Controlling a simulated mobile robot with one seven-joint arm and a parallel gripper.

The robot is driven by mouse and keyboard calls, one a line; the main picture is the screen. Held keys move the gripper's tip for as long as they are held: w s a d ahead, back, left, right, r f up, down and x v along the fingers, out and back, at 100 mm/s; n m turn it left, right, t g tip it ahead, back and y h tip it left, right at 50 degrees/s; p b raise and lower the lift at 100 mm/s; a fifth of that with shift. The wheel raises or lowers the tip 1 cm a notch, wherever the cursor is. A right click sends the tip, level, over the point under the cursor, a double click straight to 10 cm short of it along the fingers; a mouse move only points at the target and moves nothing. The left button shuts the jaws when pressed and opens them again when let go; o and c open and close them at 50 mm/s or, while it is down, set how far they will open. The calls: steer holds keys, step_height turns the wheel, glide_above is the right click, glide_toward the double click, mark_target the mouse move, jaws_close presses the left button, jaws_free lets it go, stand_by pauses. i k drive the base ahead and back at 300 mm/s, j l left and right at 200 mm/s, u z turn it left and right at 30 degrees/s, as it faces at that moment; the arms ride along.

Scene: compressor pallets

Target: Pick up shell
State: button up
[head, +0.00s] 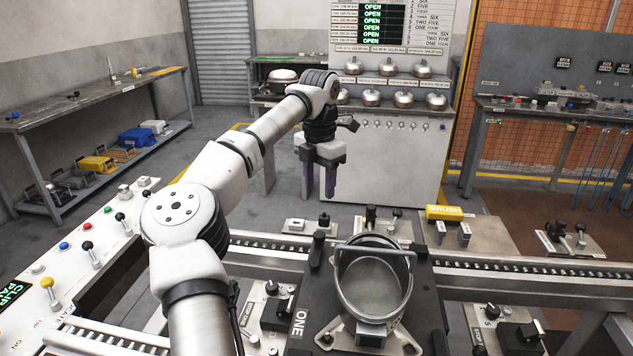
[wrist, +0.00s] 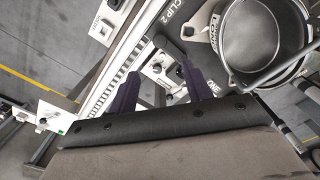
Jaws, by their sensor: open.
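The shell, an open grey metal cylinder (head: 372,287) with a bar-like handle across its top, stands upright on the dark pallet (head: 425,300) marked ONE. It also shows at the upper right of the wrist view (wrist: 262,40), cut off by the frame edge. My gripper (head: 320,190) is open and empty, with its dark purple fingers pointing down. It hangs above and beyond the shell, apart from it. In the wrist view the fingers (wrist: 163,85) are over the conveyor and fixtures, to the left of the shell.
A control panel with levers (head: 85,250) is at left. Several domed metal lids (head: 404,99) sit on the back bench.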

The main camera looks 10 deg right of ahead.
mark_target(374, 277)
steer(key=k+l, duration=0.3)
steer(key=k, duration=0.15)
steer(key=k+l, duration=0.3)
steer(key=k, duration=0.15)
